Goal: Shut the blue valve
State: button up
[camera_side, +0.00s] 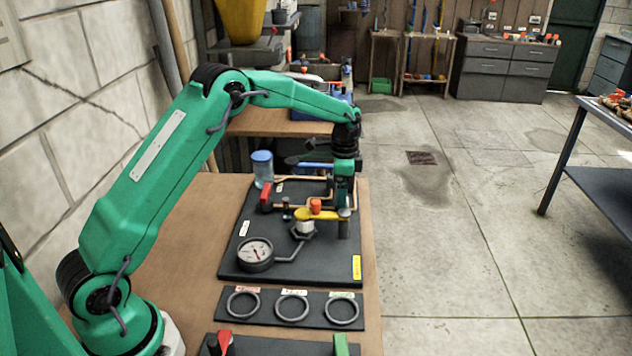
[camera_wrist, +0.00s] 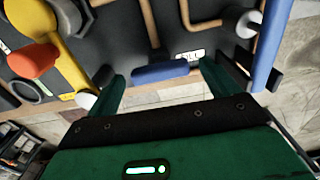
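The blue valve handle (camera_side: 318,165) is a long bar at the back of the dark pipe board (camera_side: 228,262). My gripper (camera_side: 344,205) points down over the board's right side, near the handle's right end in the side view. In the wrist view my gripper (camera_wrist: 163,85) has its two fingers wide apart, with the blue handle outside them to the right. A short blue bar (camera_wrist: 160,72) at the board's edge shows between the fingers; contact cannot be told.
A yellow handle (camera_side: 328,215) with an orange knob (camera_side: 316,205) is nearer, beside a gauge (camera_side: 255,253). A red handle (camera_side: 266,199) and blue-lidded jar (camera_side: 262,168) stand left. A strip with three rings (camera_side: 291,308) lies in front. Open floor is right.

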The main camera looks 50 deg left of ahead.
notch_tip(320, 180, up, 7)
jog(key=shift+r, duration=0.4)
dwell(0.4)
jog(key=shift+s+r, duration=0.2)
jog(key=shift+r, duration=0.15)
jog(key=s+d+r+n+t, duration=0.1)
jog(key=s+d+r+n, duration=0.1)
jog(key=s+r, duration=0.5)
jog(key=s+d+r+n+t, duration=0.2)
jog(key=s+r, duration=0.4)
jog(key=s, duration=0.3)
jog(key=s+f+n+t, duration=0.1)
jog(key=s+n, duration=0.1)
jog(key=s, duration=0.7)
jog(key=s+d+f+n+t, duration=0.1)
jog(key=s+f+n, duration=0.1)
jog(key=s, duration=0.7)
jog(key=shift+s+d+f+n+t, duration=0.2)
jog(key=shift+s+d+n+t, duration=0.1)
jog(key=shift+n, duration=0.3)
